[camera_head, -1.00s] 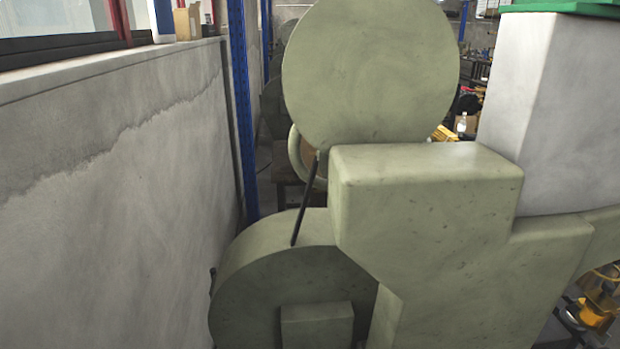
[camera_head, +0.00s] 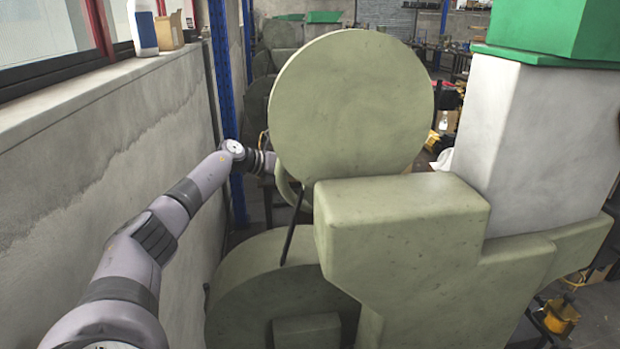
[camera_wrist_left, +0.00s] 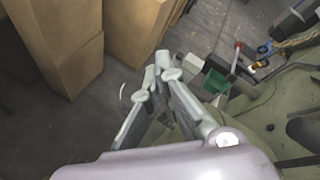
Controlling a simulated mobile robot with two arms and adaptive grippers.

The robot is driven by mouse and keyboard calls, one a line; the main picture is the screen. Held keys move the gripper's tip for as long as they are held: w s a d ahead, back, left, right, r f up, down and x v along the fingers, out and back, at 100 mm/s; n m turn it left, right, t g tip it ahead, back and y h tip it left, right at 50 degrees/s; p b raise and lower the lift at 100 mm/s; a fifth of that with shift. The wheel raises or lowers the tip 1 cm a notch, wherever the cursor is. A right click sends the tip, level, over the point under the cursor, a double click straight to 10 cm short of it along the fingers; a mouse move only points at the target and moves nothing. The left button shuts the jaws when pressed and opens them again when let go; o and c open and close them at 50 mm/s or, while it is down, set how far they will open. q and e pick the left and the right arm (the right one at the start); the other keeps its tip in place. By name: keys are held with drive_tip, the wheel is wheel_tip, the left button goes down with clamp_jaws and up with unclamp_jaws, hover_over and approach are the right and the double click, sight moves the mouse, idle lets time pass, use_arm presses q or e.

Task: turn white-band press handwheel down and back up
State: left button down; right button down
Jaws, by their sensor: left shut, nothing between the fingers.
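The pale green press with a white block (camera_head: 535,140) under a green top fills the middle and right of the head view. Its large round disc (camera_head: 350,105) faces me. Behind the disc's left edge a curved green rim (camera_head: 285,188) shows in part; I cannot tell if it is the handwheel. My left arm reaches behind the disc, which hides the gripper there. In the left wrist view my left gripper (camera_wrist_left: 163,66) is shut and empty, above the floor, with pale green press surface (camera_wrist_left: 285,110) to its right. My right gripper is not in view.
A grey wall (camera_head: 90,190) runs along the left, close to my left arm. A blue post (camera_head: 221,80) stands behind the arm. A thin black rod (camera_head: 292,228) slants below the disc. The wrist view shows cardboard boxes (camera_wrist_left: 70,45) and a red-tipped lever (camera_wrist_left: 237,56).

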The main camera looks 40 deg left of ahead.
use_arm(q)
drive_tip(key=s+d+r+m+g+h, duration=0.1)
drive_tip(key=s+d+r+m+g, duration=0.3)
drive_tip(key=d+r+m+g, duration=0.25)
drive_tip(key=s+r+m+g+y+p, duration=0.2)
drive_tip(key=s+r+m+g+y, duration=0.2)
drive_tip(key=s+r, duration=0.55)
drive_tip(key=w+d+p+x, duration=0.1)
drive_tip(key=p+x, duration=0.4)
drive_tip(key=x, duration=0.7)
drive_tip(key=shift+d, duration=0.65)
